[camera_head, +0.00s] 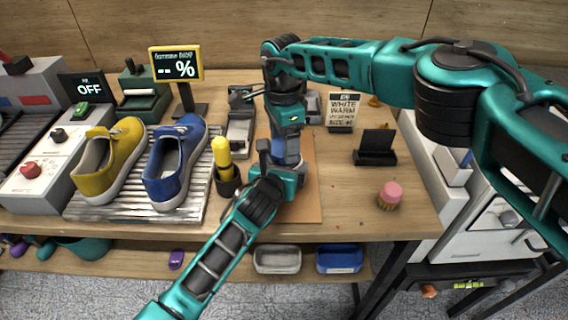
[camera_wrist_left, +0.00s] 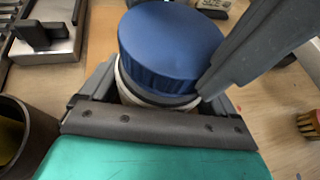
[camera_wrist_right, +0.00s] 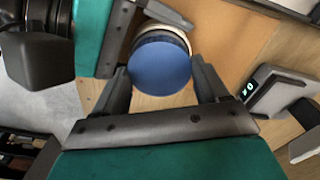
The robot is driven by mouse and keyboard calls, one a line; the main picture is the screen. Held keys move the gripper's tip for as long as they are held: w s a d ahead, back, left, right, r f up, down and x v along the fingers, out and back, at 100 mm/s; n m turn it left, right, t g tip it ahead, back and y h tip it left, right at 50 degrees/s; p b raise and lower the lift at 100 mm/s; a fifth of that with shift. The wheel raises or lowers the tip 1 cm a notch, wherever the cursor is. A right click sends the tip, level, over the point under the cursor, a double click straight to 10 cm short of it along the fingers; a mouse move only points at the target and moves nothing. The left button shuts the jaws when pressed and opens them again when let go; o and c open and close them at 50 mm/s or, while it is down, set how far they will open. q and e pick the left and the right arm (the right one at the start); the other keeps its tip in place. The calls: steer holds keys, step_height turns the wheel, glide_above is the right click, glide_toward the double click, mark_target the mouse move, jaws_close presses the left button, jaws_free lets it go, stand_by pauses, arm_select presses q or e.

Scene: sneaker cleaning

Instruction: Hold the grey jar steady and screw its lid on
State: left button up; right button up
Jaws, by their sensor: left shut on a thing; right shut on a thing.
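The jar (camera_wrist_left: 135,92) stands upright on the brown mat, pale grey where it shows below its lid. The blue lid (camera_wrist_left: 172,45) sits at the jar's mouth; a dark ring shows beneath it, and I cannot tell how tightly it is seated. My left gripper (camera_head: 286,168) is shut around the jar from the near side, hiding much of its body. My right gripper (camera_head: 287,136) comes down from above and is shut on the lid. In the right wrist view the lid (camera_wrist_right: 160,68) lies between its fingers, with the left gripper alongside.
The brown mat (camera_head: 308,195) lies under the jar. A dark cup (camera_head: 228,184) with a yellow-topped item stands close left. A yellow shoe (camera_head: 108,158) and a blue shoe (camera_head: 174,165) sit on a ribbed rack. A pink-topped brush (camera_head: 389,196) stands right, with bare table around it.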

steer(key=shift+c, duration=0.5)
steer(key=m, duration=0.3)
steer(key=shift+m, duration=0.4)
steer(key=m, duration=0.3)
steer(key=shift+m, duration=0.4)
steer(key=m, duration=0.7)
steer(key=o, duration=1.2)
arm_select(q)
steer(key=o, duration=1.8)
arm_select(e)
step_height(320, 180, up, 12)
